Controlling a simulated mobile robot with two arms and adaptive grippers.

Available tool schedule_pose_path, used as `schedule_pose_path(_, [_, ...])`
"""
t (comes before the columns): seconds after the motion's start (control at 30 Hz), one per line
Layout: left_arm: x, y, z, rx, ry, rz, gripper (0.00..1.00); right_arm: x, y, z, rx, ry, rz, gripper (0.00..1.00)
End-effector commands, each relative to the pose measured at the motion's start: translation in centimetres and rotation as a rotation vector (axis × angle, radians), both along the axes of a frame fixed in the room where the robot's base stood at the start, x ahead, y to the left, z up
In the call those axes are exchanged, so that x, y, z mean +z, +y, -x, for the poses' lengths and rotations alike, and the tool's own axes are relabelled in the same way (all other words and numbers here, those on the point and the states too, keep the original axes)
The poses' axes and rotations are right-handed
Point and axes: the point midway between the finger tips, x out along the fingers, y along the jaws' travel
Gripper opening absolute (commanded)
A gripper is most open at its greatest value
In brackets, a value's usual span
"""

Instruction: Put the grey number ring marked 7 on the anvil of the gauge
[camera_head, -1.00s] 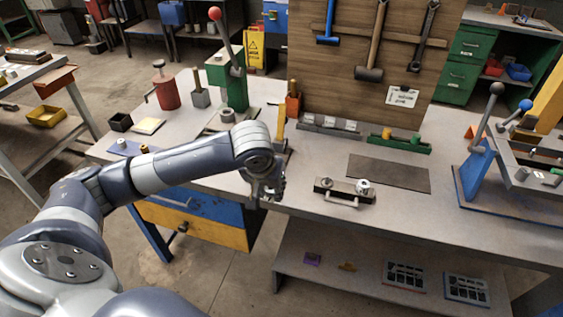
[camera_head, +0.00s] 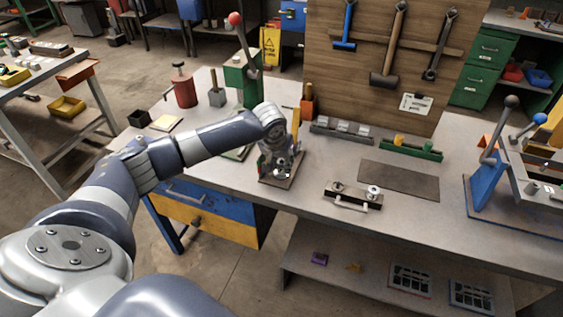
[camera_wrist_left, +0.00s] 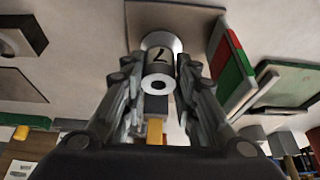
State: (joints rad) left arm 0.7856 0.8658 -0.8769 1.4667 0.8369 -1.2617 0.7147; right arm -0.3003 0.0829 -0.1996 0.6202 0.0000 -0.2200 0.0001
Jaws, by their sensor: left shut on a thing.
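A grey ring marked 7 (camera_wrist_left: 160,62) sits between the fingers of my left gripper (camera_wrist_left: 160,80) in the left wrist view; its round end with a dark hole faces the camera. In the head view, my left gripper (camera_head: 279,163) is over the dark base plate of the gauge (camera_head: 289,183) and hides much of it. A red and green strip (camera_wrist_left: 233,62) stands beside the gripper. A pale round disc (camera_wrist_left: 158,40) shows just beyond the ring, over a brown plate; I cannot tell whether the ring touches it. My right gripper is not in view.
A fixture with two round knobs and a handle (camera_head: 352,196) lies right of the gauge, near the front edge. Behind are a grey block rack (camera_head: 343,131) and a green tray (camera_head: 411,150). A green lever press (camera_head: 243,78) stands behind the arm. A dark mat (camera_head: 399,180) is bare.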

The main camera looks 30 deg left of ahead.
Motion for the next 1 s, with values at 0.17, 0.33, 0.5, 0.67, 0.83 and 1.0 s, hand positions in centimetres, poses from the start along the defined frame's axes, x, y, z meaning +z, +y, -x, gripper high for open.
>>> schedule_pose_path(0.17, [-1.1,0.03,-0.01,0.001,-0.002,-0.001,0.0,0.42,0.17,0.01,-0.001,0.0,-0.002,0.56])
schedule_pose_path(0.33, [-1.1,0.02,-0.02,0.001,-0.002,0.0,0.0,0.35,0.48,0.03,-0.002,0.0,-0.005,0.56])
schedule_pose_path(0.5, [-1.38,0.03,-0.02,0.001,-0.003,0.0,0.31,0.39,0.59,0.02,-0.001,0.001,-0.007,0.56])
schedule_pose_path(0.67, [-1.36,0.03,-0.02,0.001,-0.002,-0.001,0.47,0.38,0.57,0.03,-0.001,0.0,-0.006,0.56])
schedule_pose_path(0.83, [-1.36,0.03,-0.01,0.001,-0.002,-0.001,0.47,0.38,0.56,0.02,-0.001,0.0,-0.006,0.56])
schedule_pose_path(1.0, [-0.76,0.0,0.1,0.001,-0.002,0.0,0.47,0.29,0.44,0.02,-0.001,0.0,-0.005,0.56])
